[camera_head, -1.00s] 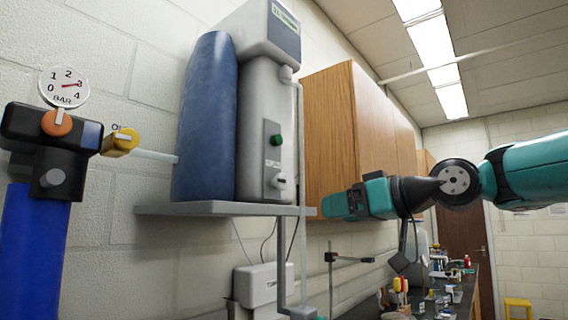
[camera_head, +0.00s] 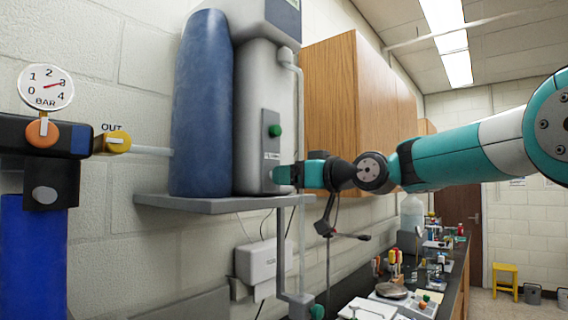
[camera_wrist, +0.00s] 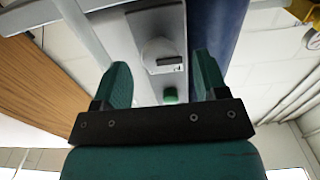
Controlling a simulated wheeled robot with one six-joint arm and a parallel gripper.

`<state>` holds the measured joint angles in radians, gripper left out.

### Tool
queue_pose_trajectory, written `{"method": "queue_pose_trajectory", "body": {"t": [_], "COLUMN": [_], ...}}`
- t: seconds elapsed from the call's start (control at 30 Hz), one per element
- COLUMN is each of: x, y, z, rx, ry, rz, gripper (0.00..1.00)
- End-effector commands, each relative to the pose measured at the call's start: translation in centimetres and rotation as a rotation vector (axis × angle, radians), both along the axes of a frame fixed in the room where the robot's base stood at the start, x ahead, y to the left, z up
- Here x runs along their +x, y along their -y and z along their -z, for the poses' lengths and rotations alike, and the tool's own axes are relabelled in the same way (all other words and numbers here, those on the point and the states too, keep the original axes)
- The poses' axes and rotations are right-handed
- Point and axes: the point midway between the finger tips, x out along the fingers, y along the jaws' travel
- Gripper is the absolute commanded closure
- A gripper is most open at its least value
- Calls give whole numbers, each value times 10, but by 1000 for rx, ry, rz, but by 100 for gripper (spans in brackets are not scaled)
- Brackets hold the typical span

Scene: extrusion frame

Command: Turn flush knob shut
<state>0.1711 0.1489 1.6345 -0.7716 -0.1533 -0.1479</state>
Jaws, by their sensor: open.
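A pale grey round knob (camera_wrist: 157,50) sits on the grey panel of the wall machine (camera_head: 262,105), with a small label beside it. A green button (camera_head: 275,131) is on the same panel; it also shows in the wrist view (camera_wrist: 170,96). My gripper (camera_head: 285,175) is in front of the lower panel and hides the knob in the head view. In the wrist view my open gripper (camera_wrist: 161,63) has its two green fingers apart, one on each side of the knob, with nothing held. I cannot tell the depth left between fingertips and knob.
A blue cylinder (camera_head: 203,105) stands beside the machine on a grey shelf (camera_head: 205,205). A wooden cabinet (camera_head: 350,100) is to the right. A cluttered bench (camera_head: 445,285) runs below.

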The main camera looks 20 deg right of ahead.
Motion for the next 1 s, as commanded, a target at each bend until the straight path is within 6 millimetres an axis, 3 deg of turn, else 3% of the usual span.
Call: {"method": "queue_pose_trajectory", "body": {"t": [0.2, 0.53, 0.73, 1.0], "x": [19, 21, 21, 21], "y": [-12, -14, -14, -13], "z": [-1, 0, 0, 1], "rx": [0, 0, 0, 14], "ry": [0, 0, 0, -9], "rz": [0, 0, 1, 0], "gripper": [34, 34, 79, 81]}}
